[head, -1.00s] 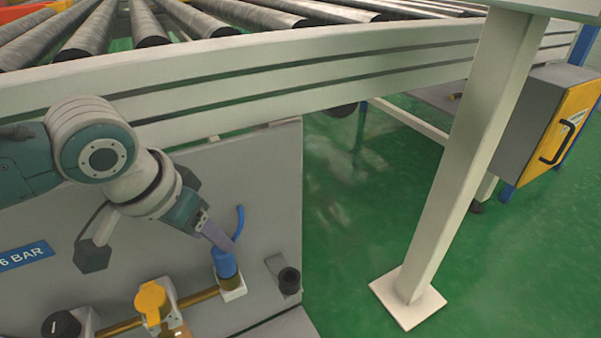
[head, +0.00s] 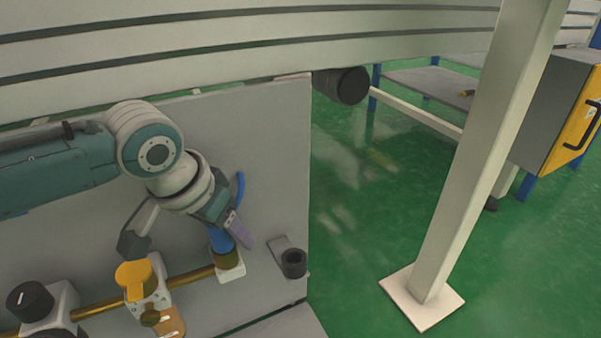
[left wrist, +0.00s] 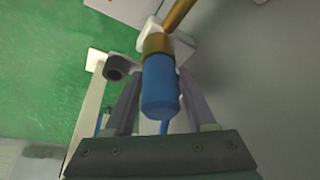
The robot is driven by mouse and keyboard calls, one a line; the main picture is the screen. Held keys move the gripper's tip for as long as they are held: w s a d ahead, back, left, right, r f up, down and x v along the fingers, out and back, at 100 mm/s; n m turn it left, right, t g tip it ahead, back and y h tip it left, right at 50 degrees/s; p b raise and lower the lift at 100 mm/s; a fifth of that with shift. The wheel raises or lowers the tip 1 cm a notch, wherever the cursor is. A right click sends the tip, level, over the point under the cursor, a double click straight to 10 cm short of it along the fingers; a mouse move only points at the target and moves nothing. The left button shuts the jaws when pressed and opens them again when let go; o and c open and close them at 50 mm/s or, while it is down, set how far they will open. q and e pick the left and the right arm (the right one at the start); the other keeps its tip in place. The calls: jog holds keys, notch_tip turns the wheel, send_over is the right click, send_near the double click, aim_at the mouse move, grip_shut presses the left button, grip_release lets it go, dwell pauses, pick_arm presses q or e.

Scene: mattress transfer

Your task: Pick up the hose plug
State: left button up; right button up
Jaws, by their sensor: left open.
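The blue hose plug (head: 220,240) sits on the brass fitting (head: 229,258) at the right end of the brass pipe, with a short blue hose (head: 240,187) rising behind it. My left gripper (head: 240,236) is at the plug, and one finger hides part of it in the head view. In the left wrist view the plug (left wrist: 160,88) lies between the two open fingers, with a gap on each side. The plug is still on the fitting. My right gripper is in neither view.
A black ring holder (head: 293,263) projects from the grey panel to the right of the plug. A yellow valve knob (head: 134,278) and a black knob (head: 30,300) stand to the left. A pale post (head: 470,180) stands further right on open green floor.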

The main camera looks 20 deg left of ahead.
pick_arm(q)
jog(key=shift+r, duration=0.1)
grip_shut()
dwell(0.5)
notch_tip(320, 180, up, 27)
jog(key=p, duration=1.6)
jog(key=shift+r, duration=0.5)
jog(key=shift+p, duration=0.3)
notch_tip(320, 180, up, 8)
jog(key=p, duration=1)
jog(key=shift+f, duration=0.25)
